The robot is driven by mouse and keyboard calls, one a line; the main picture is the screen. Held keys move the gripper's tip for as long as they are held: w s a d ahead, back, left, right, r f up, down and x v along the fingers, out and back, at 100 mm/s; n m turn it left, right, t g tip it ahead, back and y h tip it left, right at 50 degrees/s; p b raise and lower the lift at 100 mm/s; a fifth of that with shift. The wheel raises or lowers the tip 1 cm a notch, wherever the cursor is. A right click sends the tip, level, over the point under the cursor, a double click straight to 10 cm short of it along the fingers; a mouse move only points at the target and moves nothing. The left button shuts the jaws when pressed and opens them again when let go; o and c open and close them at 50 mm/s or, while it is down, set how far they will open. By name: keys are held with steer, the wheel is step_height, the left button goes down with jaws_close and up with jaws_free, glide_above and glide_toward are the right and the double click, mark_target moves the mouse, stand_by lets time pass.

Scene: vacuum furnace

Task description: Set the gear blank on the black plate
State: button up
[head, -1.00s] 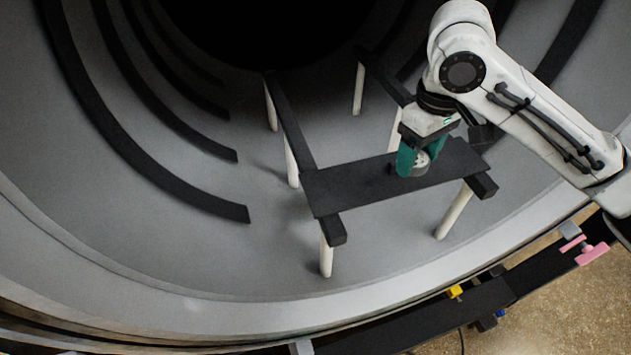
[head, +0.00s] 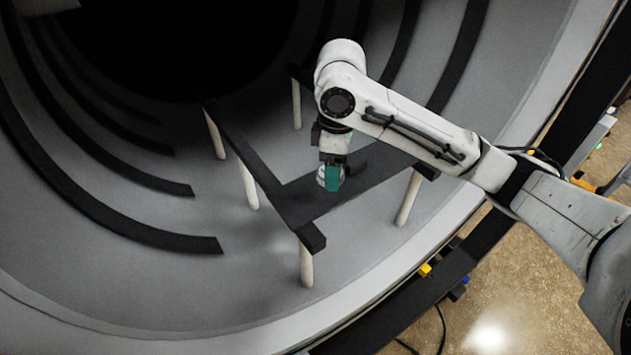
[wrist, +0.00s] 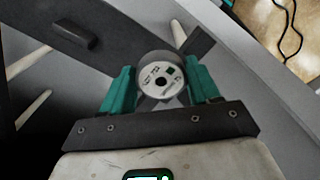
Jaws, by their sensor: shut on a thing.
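The gear blank (wrist: 160,80) is a pale round disc with a centre hole and dark markings on its face. My gripper (wrist: 160,88) is shut on it, with a teal finger on each side. In the head view the gripper (head: 331,178) is over the black plate (head: 307,204), around its middle, and a pale bit of the gear blank (head: 321,176) shows beside the teal finger. The plate lies flat across two black rails. I cannot tell whether the blank touches the plate or hangs just above it. My arm covers part of the plate's far right side.
The left rail (head: 247,160) and the plate stand on white posts (head: 306,264) inside the round grey furnace chamber. Curved black bars (head: 150,232) line the chamber wall. The plate's left part is bare.

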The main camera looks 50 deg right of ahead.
steer(key=b, duration=0.1)
glide_above(318, 192)
step_height(318, 192, down, 6)
steer(key=shift+f, duration=1.7)
steer(key=shift+f, duration=0.1)
steer(key=o, duration=1.4)
steer(key=shift+c, duration=0.2)
